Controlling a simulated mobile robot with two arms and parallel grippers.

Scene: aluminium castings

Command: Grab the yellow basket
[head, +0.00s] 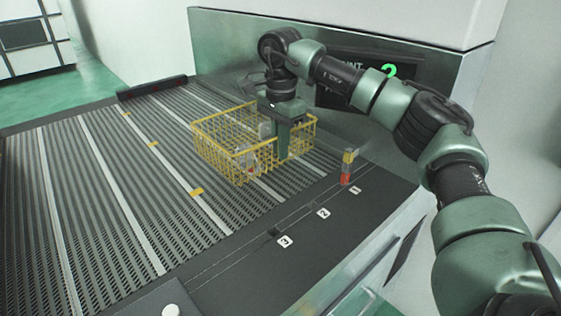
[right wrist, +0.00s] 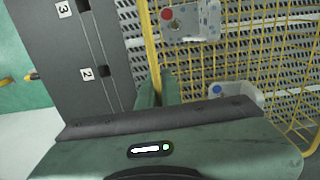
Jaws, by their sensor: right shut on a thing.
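The yellow wire basket (head: 215,137) stands on the ribbed conveyor surface in the head view, with grey castings inside. My right gripper (head: 283,152) points down at the basket's right side, and its jaws are shut on the basket's rim. In the right wrist view the gripper (right wrist: 158,92) closes around a yellow rim bar of the basket (right wrist: 152,50). A casting with a red spot (right wrist: 190,20) and one with a blue spot (right wrist: 232,95) lie inside. My left gripper is not in view.
The ribbed conveyor (head: 100,190) is bare to the left of the basket. A small red and yellow post (head: 347,167) stands close to the right, by numbered marks on the dark edge strip (head: 300,225). A machine wall with a screen (head: 345,82) rises behind.

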